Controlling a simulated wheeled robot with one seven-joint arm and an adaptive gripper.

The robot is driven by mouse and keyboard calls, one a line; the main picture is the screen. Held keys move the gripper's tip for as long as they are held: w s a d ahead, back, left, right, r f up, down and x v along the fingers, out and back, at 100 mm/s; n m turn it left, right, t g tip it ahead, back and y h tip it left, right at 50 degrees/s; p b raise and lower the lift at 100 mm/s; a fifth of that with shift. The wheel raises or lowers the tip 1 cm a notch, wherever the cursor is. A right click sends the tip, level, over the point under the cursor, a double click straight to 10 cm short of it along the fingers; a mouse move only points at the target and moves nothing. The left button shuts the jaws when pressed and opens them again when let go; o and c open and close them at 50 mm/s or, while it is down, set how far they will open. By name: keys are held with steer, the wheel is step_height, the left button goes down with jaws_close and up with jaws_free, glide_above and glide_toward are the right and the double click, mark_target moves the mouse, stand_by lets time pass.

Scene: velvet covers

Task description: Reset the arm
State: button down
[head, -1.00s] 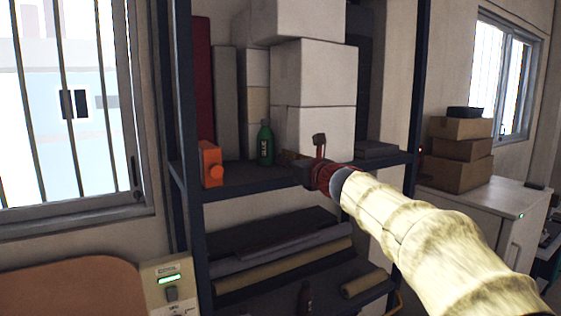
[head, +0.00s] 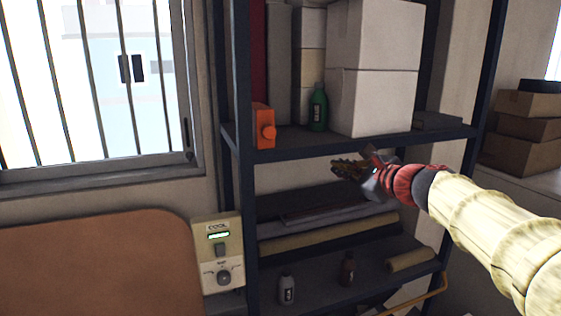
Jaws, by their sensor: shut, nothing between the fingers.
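My arm reaches in from the right in the head view, in a pale, ribbed cover with a red and dark wrist. My gripper (head: 346,168) points left, just below the front edge of the upper shelf (head: 350,146). It is shut and holds nothing. It hangs in front of the gap between the upper shelf and the rolls below, apart from the bottles. How far it is from the shelf is hard to tell.
The upper shelf bears an orange container (head: 263,127), a green bottle (head: 318,108) and white boxes (head: 372,100). Below are rolls (head: 330,228), a grey bottle (head: 287,289) and a brown bottle (head: 347,269). A control panel (head: 219,252) and brown board (head: 100,265) stand left. Cardboard boxes (head: 525,130) are right.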

steer(key=s+a+f+n+g+h+b, duration=0.1)
steer(key=s+f+n+g+b, duration=0.15)
steer(key=s+f+n, duration=0.6)
steer(key=s+a+f+n+g+b, duration=0.2)
steer(key=s+f+n+g, duration=0.3)
steer(key=s+f, duration=0.7)
steer(key=s+d+f+n+h+b, duration=0.2)
steer(key=s+f+n+b, duration=0.3)
steer(key=s+f, duration=0.4)
steer(key=s+d+f+n+g+h+b, duration=0.1)
steer(key=s+d+f+n+h+b, duration=0.2)
steer(key=s+f, duration=0.6)
step_height(320, 180, down, 4)
steer(key=n+b, duration=0.2)
steer(key=b, duration=0.1)
steer(key=shift+s+b, duration=0.3)
